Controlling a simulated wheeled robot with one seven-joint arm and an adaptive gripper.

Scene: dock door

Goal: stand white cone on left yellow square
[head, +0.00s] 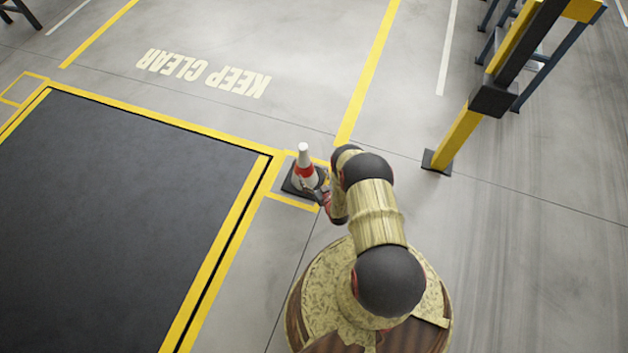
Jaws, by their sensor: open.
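The white cone (304,153) has a red band and a dark square base. It stands upright inside the right yellow square (291,202), a painted outline at the corner of the dark dock plate. The left yellow square (36,76) is a painted outline at the left edge of the picture, beside the plate's far left corner, and looks empty. My gripper (318,192) is open, low at the right side of the cone. My arm hides part of it, and I cannot tell whether its fingers touch the cone.
The dark dock plate (110,220) with yellow borders lies between the two squares. "KEEP CLEAR" lettering (204,72) is on the open floor behind it. A yellow and black post (458,135) stands at the right, with blue frames (540,70) behind it.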

